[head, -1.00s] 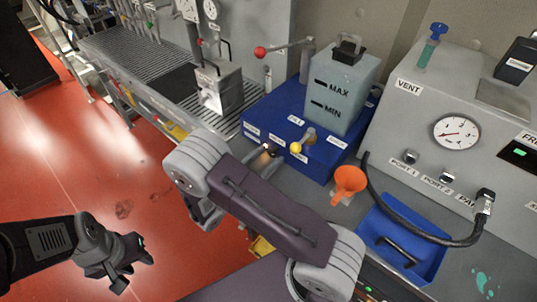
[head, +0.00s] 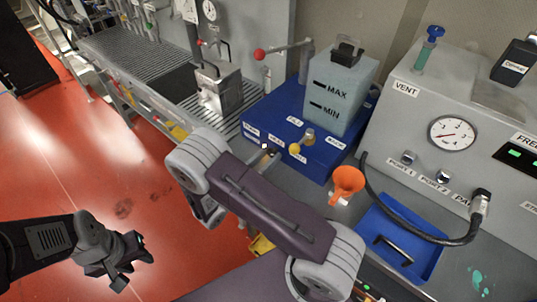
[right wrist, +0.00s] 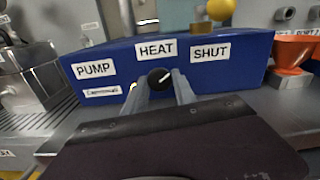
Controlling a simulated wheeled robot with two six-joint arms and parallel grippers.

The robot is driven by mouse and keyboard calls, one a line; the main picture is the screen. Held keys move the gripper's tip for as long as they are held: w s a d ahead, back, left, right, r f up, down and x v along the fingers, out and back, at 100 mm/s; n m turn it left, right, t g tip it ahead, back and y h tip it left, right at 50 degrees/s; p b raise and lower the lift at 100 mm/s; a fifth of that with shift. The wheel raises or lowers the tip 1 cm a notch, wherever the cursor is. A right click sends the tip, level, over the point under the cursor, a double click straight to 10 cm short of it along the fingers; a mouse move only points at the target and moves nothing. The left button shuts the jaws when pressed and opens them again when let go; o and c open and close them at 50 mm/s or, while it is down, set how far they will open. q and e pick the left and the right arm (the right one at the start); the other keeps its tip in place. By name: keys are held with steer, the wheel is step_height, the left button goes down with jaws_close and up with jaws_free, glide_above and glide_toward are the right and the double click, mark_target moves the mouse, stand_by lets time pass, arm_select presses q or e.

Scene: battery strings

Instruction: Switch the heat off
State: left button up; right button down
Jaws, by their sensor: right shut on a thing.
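The blue box (right wrist: 235,70) carries labels PUMP, HEAT (right wrist: 156,49) and SHUT in the right wrist view. Under HEAT is a small black knob (right wrist: 160,77) with a white pointer line slanting up to the right. My right gripper (right wrist: 162,88) is shut on this knob, one grey finger on each side.
A tank (head: 343,90) marked MAX and MIN stands on the blue box. A yellow-ended lever (head: 294,149) is close right of my right gripper. An orange funnel (head: 347,181) and a blue tray (head: 402,240) lie further right. The red floor at left is clear.

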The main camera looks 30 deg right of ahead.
steer(key=n+p, duration=0.2)
steer(key=shift+r+n, duration=0.25)
steer(key=shift+n, duration=0.05)
steer(key=n+p, duration=0.2)
steer(key=shift+n, duration=0.3)
steer(key=n+p, duration=0.1)
steer(key=n, duration=0.2)
steer(key=shift+f, duration=0.1)
steer(key=shift+n+p, duration=0.6)
steer(key=shift+n, duration=0.6)
steer(key=shift+f, duration=0.1)
steer(key=c, duration=1)
jaws_free()
steer(key=shift+a, duration=0.15)
